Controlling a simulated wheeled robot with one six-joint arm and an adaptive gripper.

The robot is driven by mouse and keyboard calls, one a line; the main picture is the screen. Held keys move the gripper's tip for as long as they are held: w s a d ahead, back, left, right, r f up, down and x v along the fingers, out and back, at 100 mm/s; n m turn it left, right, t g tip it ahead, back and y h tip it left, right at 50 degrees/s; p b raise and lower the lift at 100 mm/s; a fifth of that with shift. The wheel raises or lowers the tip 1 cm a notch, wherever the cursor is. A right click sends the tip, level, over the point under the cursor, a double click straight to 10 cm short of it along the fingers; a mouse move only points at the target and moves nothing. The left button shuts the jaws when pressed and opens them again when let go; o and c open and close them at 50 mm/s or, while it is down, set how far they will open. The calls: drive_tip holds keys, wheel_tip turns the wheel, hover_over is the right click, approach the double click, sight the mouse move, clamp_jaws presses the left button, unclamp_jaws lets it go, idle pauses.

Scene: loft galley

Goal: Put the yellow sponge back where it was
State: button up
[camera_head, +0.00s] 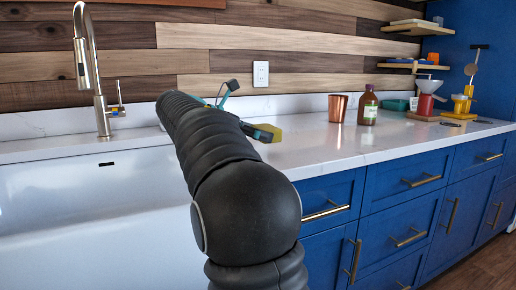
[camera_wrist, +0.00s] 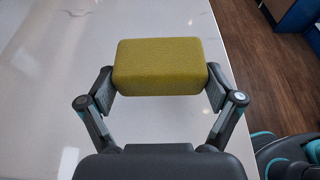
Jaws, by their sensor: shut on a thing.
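The yellow sponge (camera_wrist: 160,66) is a block held between the two fingers of my gripper (camera_wrist: 160,82) in the wrist view. The fingers press on its left and right ends. My gripper (camera_head: 252,128) is mostly hidden behind my arm there. I cannot tell whether the sponge touches the counter.
A white sink (camera_head: 85,195) with a tall faucet (camera_head: 97,70) is at the left. A copper cup (camera_head: 338,108), a brown bottle (camera_head: 367,106) and a red-and-white dispenser (camera_head: 426,98) stand on the counter (camera_head: 320,143) at the right. The counter between sponge and cup looks clear.

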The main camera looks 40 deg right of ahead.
drive_tip(key=shift+w+f, duration=0.15)
drive_tip(key=shift+f, duration=1.95)
drive_tip(key=o, duration=0.7)
drive_tip(key=shift+f, duration=0.1)
drive_tip(key=v, duration=1.2)
